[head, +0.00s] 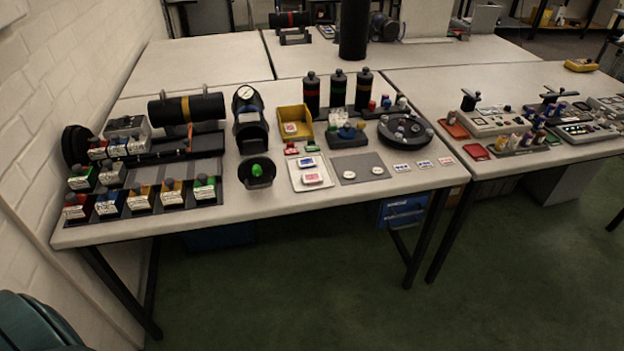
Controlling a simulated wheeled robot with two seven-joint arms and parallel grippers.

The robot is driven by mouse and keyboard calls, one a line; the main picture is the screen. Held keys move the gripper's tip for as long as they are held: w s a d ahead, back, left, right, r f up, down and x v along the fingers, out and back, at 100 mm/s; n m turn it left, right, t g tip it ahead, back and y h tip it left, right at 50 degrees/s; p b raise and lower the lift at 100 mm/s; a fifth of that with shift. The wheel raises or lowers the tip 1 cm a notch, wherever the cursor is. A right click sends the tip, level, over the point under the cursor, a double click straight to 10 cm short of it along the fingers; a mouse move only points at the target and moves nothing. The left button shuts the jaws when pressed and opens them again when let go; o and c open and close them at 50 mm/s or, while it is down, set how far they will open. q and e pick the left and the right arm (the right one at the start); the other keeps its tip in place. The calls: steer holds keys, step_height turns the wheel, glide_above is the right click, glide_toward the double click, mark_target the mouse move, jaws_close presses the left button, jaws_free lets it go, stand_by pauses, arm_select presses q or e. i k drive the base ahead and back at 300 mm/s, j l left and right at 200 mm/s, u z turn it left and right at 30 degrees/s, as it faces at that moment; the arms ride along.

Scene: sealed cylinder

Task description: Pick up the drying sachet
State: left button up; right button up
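Neither of my grippers is in view. Several small packets could be the drying sachet; the print is too small to tell which. A white packet with red marking (291,129) lies in the open yellow bin (306,117) near the middle of the left table. On a white tray (325,183) in front of it lie a white packet with blue marking (307,162) and, nearer the edge, a white packet with red marking (311,178).
A black cup with a green knob (257,173), a gauge unit (248,117), upright black bottles (338,91), a round carousel (405,132) and several coloured jars (204,187) surround the tray. The floor in front is clear.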

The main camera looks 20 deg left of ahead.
mark_target(302, 162)
steer(key=u, duration=0.3)
steer(key=i+l+u, duration=0.2)
steer(key=u, duration=0.2)
steer(key=i+l+u, duration=0.25)
steer(key=u, duration=0.15)
steer(key=i+l, duration=0.2)
steer(key=i+l+u, duration=0.1)
steer(key=l, duration=0.3)
steer(key=i+l, duration=0.25)
steer(key=i+l+u, duration=0.1)
steer(key=l, duration=0.3)
